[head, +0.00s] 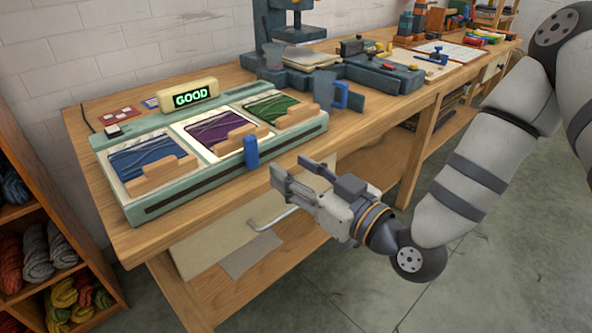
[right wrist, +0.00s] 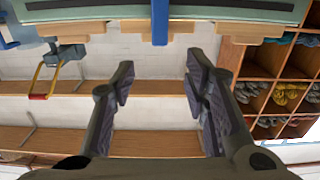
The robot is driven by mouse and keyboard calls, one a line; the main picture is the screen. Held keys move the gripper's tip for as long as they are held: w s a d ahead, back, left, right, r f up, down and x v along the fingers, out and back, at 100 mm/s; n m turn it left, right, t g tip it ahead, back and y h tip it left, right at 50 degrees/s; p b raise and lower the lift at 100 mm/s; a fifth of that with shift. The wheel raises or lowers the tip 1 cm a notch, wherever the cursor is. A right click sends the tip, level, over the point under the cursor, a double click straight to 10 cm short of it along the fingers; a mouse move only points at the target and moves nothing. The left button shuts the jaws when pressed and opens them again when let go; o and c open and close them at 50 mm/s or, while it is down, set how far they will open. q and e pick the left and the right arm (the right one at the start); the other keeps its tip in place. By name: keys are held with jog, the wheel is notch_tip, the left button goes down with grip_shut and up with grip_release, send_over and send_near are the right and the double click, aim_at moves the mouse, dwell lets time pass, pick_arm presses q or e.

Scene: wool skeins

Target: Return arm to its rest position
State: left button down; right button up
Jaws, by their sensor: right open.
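My right gripper (head: 292,172) is open and empty in front of the workbench, near its front edge. In the right wrist view its two fingers (right wrist: 160,82) stand apart with nothing between them. The green tray (head: 225,180) on the bench holds a blue skein (head: 147,157), a purple skein (head: 212,131) and a green skein (head: 270,108) in separate compartments, each with a wooden block in front. A blue upright piece (head: 251,152) stands at the tray's front edge, apart from the gripper. My left gripper is not in view.
A sign (head: 188,96) reading GOOD stands behind the tray. A press (head: 290,50) and a blue-handled piece (head: 340,95) are to the right. The bench's front edge (head: 380,130) lies close to my right arm. A wool shelf (head: 40,240) stands at left. Floor at right is clear.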

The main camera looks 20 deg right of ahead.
dwell(0.3)
jog(key=s+a+f+m+g+h+p, duration=0.1)
jog(key=s+f+g, duration=0.4)
jog(key=f, duration=0.4)
jog(key=s+a+f+g+h, duration=0.1)
jog(key=s+f+g, duration=0.3)
jog(key=s+f, duration=0.4)
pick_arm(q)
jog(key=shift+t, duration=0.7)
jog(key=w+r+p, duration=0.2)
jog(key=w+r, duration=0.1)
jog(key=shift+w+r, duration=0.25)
pick_arm(e)
jog(key=s+d+f+m+g+h, duration=0.1)
jog(key=s+d+f+g, duration=0.1)
jog(key=s, duration=0.7)
jog(key=s+d+f+m+g+h, duration=0.1)
jog(key=s+f+g, duration=0.3)
jog(key=s, duration=0.5)
jog(key=s+d+f+m+g+h, duration=0.1)
jog(key=s+d+f+g+h, duration=0.1)
jog(key=s, duration=0.7)
jog(key=d+f+g, duration=0.1)
jog(key=g, duration=0.1)
jog(key=shift+s+d+f+g, duration=0.2)
jog(key=shift+s+d+g, duration=0.1)
jog(key=shift+d, duration=0.05)
jog(key=shift+w, duration=0.1)
